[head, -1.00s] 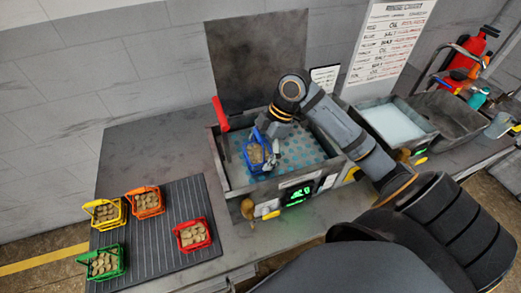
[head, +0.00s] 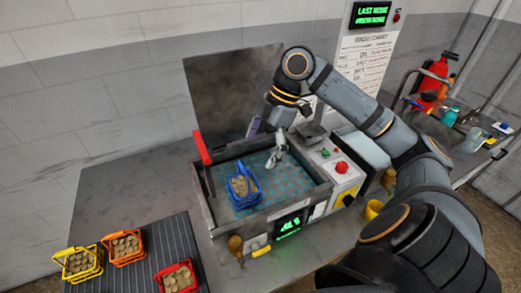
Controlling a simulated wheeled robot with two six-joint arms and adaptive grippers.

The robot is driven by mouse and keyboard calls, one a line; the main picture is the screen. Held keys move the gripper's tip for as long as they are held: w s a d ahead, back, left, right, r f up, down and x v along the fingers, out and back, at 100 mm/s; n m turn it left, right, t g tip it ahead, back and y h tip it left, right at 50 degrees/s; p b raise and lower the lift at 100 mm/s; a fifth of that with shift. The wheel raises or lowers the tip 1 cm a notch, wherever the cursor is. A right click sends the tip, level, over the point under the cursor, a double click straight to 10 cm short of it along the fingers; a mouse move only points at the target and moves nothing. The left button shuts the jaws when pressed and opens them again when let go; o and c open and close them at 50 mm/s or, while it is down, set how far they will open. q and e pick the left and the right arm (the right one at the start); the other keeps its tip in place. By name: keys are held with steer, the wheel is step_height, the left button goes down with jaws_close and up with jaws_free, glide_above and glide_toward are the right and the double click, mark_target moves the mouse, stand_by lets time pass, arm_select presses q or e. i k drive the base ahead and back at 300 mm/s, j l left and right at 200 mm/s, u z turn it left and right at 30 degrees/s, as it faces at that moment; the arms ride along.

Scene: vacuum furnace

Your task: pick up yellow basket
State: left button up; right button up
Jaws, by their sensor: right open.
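The yellow basket (head: 79,264) holds several tan round pieces and stands at the left end of the dark ribbed mat (head: 172,238), in the lower left of the head view. My right gripper (head: 277,158) is open and empty, pointing down above the blue dotted floor of the open furnace box (head: 220,157). It is far to the right of the yellow basket and apart from the blue basket (head: 242,188), which sits inside the box with similar pieces in it. My left gripper is not in view.
An orange basket (head: 124,247) stands close beside the yellow one, and a red basket (head: 177,279) is to its right. The box's raised lid (head: 232,95) and red handle (head: 202,148) stand at the back. A control panel with a red button (head: 341,167) is right of the box.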

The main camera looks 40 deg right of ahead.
mark_target(85, 265)
steer(key=k, duration=1.5)
